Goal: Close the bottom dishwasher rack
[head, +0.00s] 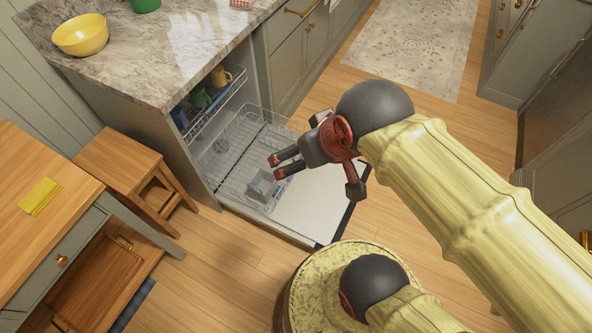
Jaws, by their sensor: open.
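The dishwasher door (312,207) is folded down flat, low over the floor. The bottom rack (236,183) is a white wire basket pulled out over the inner part of the door. A grey cutlery holder (263,187) sits in its near part. My gripper (281,166) is open and empty, with its fingers pointing left, over the rack's right side in the picture. I cannot tell its height above the rack or whether it touches. The gripper and wrist hide part of the rack's right side and of the door.
The upper rack (217,105) holds cups and dishes under the marble counter (150,45). A yellow bowl (81,35) stands on the counter. A wooden stool (135,170) and a table (40,215) stand to the left.

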